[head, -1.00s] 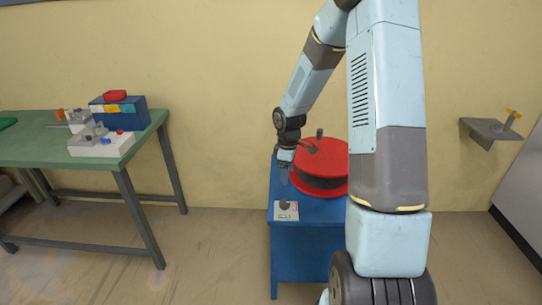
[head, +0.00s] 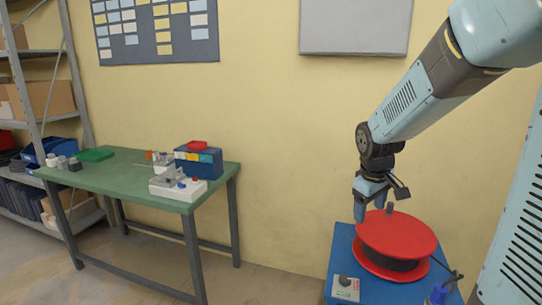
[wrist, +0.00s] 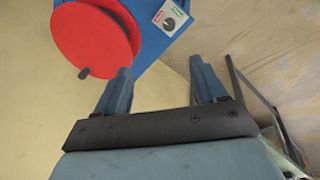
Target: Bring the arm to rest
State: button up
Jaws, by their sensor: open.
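My gripper (head: 372,208) hangs from my arm at the right of the head view, just left of and above a red cable reel (head: 402,229). It points down and its jaws are open with nothing between them. In the wrist view the two fingers of my gripper (wrist: 160,88) stand apart and empty. The red reel (wrist: 92,38) shows beyond the left finger there, apart from it. The reel lies flat on a blue cabinet (head: 338,268).
A small panel with a dark knob (head: 346,287) sits on the cabinet's front left. A green table (head: 130,180) at left holds a blue box (head: 199,165) and a white socket box (head: 178,188). Shelving (head: 45,95) stands far left. Floor between table and cabinet is clear.

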jog(key=s+a+r+m+t, duration=0.1)
jog(key=s+r+m, duration=0.2)
jog(key=s, duration=0.6)
jog(key=s+a+r+m+t+y, duration=0.1)
jog(key=s+r+m+t, duration=0.1)
jog(key=s+r, duration=0.6)
jog(key=shift+s+r+m, duration=0.15)
jog(key=shift+s+m, duration=0.35)
jog(key=shift+s, duration=0.35)
jog(key=shift+a, duration=0.1)
